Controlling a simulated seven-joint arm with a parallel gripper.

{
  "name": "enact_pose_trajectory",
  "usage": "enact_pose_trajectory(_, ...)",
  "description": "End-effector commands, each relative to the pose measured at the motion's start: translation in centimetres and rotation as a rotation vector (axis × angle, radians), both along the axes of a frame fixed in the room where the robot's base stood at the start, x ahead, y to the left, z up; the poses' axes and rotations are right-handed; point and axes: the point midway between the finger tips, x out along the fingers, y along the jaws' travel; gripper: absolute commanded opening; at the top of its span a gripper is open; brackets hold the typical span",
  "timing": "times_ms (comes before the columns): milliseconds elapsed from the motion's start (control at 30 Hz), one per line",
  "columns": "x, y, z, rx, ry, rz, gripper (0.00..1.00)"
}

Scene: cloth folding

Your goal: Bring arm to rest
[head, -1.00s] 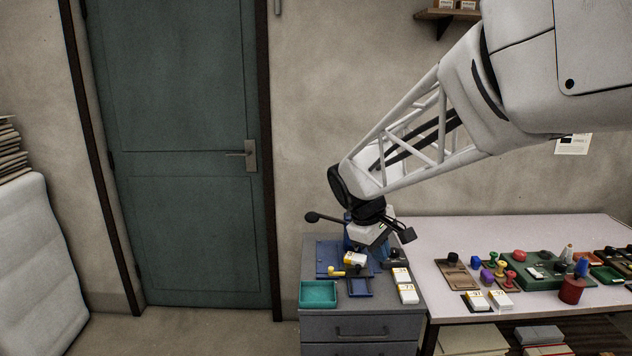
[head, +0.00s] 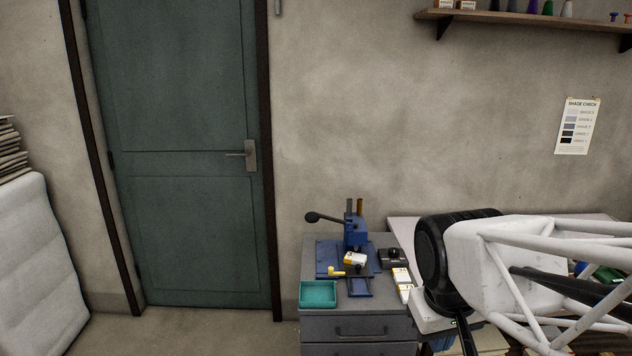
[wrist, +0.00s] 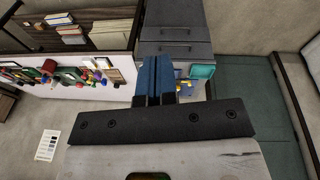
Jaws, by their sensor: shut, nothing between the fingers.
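My gripper (wrist: 155,80) shows in the wrist view as two blue fingers on a wide black mount, side by side with nothing between them. It is shut and empty. In the head view my white arm lies low at the right, with its dark wrist joint in front of the table. The gripper end there points down toward the bottom edge and its fingertips cannot be made out.
A grey drawer cabinet (head: 357,331) carries a blue lever press (head: 355,232), a teal tray (head: 318,293) and small white-and-yellow boxes. My arm hides most of the table (head: 398,228). A shelf (head: 530,19) hangs above. The floor before the green door (head: 185,150) is clear.

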Motion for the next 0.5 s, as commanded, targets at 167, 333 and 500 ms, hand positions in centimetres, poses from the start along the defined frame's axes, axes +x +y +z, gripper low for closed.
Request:
enact_pose_trajectory(167, -3.3, -0.1, -0.9, 0.052, -0.032, -0.088, 0.00)
enact_pose_trajectory(333, -4.9, -0.1, -1.5, 0.081, -0.048, -0.137, 0.00)
enact_pose_trajectory(500, -5.4, -0.1, -1.7, 0.089, -0.051, -0.149, 0.00)
